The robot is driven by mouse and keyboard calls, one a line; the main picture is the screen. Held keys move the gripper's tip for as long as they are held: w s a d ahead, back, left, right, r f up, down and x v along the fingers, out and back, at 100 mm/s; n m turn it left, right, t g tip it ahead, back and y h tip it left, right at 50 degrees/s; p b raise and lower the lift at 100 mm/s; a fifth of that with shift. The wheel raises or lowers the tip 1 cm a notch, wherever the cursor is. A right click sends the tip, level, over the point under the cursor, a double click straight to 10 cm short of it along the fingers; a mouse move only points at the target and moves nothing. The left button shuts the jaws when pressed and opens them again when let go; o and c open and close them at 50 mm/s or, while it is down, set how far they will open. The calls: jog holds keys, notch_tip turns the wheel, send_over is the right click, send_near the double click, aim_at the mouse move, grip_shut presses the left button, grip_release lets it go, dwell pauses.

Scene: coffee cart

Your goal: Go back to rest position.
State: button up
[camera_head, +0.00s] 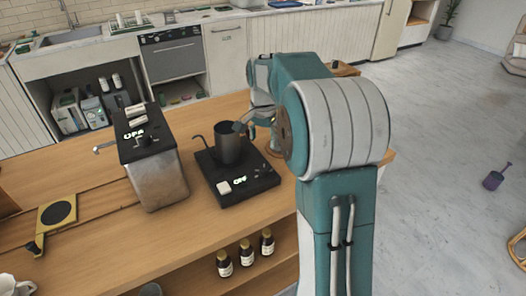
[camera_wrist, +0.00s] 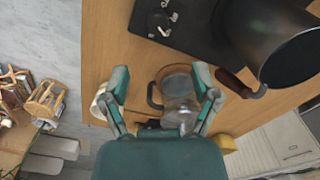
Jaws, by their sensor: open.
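My gripper (camera_wrist: 160,76) is open, its two fingers spread apart in the wrist view. In the head view my teal and grey arm reaches over the wooden counter, with my gripper (camera_head: 246,124) beside the dark kettle (camera_head: 229,148); its fingers are partly hidden there. The kettle stands on a black scale (camera_head: 252,189) with a lit display. In the wrist view the kettle (camera_wrist: 291,45) and its brown handle are to the right of my fingers, with a gap between. A clear glass vessel with a dark handle (camera_wrist: 178,82) shows between and below my fingers.
A metal box with a black top (camera_head: 158,178) stands left of the scale. A yellow-edged stand with a black disc (camera_head: 57,213) is at the far left. Several small bottles (camera_head: 246,252) sit on the shelf below. Open grey floor (camera_head: 440,190) lies to the right.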

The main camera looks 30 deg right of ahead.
jog(key=shift+r, duration=0.35)
jog(key=s+a+r+n+t, duration=0.3)
jog(key=s+a+r+n, duration=0.35)
jog(key=s+a, duration=0.35)
jog(key=s+a+f+n+t, duration=0.1)
jog(key=s+a+n, duration=0.1)
jog(key=s, duration=0.6)
jog(key=s+a+n+t, duration=0.1)
jog(key=s+n, duration=0.3)
jog(key=s, duration=0.4)
jog(key=shift+a+f+t, duration=0.3)
jog(key=shift+a+f, duration=0.1)
jog(key=shift+a, duration=0.3)
